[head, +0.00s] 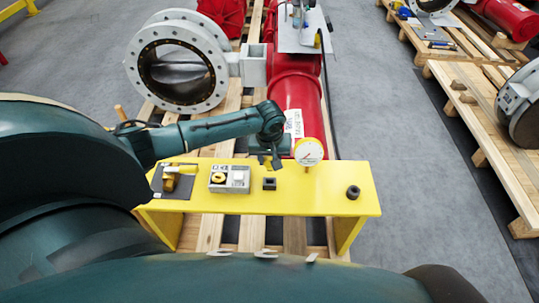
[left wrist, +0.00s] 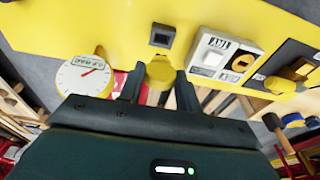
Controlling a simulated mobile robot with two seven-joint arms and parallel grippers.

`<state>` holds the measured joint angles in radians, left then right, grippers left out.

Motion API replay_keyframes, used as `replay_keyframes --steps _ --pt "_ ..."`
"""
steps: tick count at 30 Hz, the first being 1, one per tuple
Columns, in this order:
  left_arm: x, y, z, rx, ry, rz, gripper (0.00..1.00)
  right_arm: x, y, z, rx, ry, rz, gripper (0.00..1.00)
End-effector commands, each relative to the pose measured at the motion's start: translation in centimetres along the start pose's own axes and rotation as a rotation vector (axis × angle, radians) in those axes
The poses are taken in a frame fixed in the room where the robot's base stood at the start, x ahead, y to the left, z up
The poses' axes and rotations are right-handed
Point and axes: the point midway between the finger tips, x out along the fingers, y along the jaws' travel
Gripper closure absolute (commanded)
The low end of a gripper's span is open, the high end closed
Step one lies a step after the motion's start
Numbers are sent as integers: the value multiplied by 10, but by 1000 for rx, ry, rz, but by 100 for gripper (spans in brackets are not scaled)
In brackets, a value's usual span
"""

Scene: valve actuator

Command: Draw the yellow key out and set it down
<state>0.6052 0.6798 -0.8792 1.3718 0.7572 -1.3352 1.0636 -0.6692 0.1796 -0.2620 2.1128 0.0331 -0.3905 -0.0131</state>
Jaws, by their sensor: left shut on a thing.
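My left gripper (left wrist: 158,85) is shut on the yellow key (left wrist: 160,72), whose rounded yellow head shows between the two dark fingers in the left wrist view. In the head view the left gripper (head: 268,160) is at the back edge of the yellow bench (head: 320,198), behind a small black square socket (head: 269,184). The key's lower end cannot be made out. My right gripper is not in view.
A white dial gauge (head: 309,152) stands right of the gripper. A grey box with a yellow button (head: 229,179) and a plate with a yellow handle (head: 173,182) are to the left. A black ring (head: 353,192) is at the right; the bench between it and the socket is clear.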

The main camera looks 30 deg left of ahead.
Motion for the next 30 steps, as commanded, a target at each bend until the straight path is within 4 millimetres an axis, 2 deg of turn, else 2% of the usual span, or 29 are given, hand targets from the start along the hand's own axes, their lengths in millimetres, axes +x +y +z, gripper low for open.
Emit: replay_keyframes --steps 3,12,30 --pt "16 0 3 -1 -2 -1 94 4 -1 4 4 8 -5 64" --pt "38 0 6 0 0 0 94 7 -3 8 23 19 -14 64" --pt "44 0 7 0 0 0 94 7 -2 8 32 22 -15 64"
